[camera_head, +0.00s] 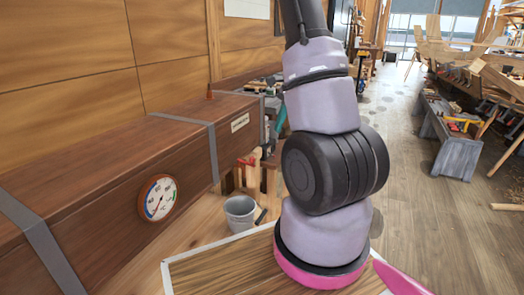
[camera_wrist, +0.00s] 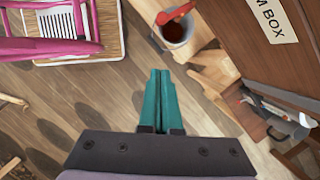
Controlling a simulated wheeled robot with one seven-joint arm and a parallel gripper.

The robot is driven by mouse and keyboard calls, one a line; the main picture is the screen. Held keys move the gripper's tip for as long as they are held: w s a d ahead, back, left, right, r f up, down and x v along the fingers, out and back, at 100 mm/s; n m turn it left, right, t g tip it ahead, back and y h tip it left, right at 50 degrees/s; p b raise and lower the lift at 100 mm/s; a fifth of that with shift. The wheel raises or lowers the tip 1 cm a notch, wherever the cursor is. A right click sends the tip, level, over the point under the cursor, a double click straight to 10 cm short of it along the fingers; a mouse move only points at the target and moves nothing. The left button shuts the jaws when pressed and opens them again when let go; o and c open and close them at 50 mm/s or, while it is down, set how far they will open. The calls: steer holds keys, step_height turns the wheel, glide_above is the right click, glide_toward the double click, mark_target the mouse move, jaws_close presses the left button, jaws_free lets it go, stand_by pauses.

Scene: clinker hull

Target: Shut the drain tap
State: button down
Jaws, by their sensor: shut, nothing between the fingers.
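The drain tap's red handle (camera_head: 247,161) is small at the lower far end of the long brown box (camera_head: 110,165) in the head view. In the wrist view the red handle (camera_wrist: 175,14) lies slantwise over a bucket (camera_wrist: 178,34) at the top edge. The tap's body is hard to make out. My gripper (camera_wrist: 160,74) has two teal fingers pressed together and empty. Their tips point toward the bucket and tap, apart from both in the picture. In the head view my arm hides most of the gripper.
The grey bucket (camera_head: 240,213) stands on the floor below the box, with a dark-handled thing (camera_head: 261,216) beside it. A round gauge (camera_head: 158,197) is on the box's side. Tools (camera_wrist: 278,108) lie near the box's end.

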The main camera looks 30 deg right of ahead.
steer(key=a+f, duration=0.6)
steer(key=f, duration=0.3)
steer(key=shift+w+a+f, duration=0.3)
steer(key=shift+w+a, duration=0.1)
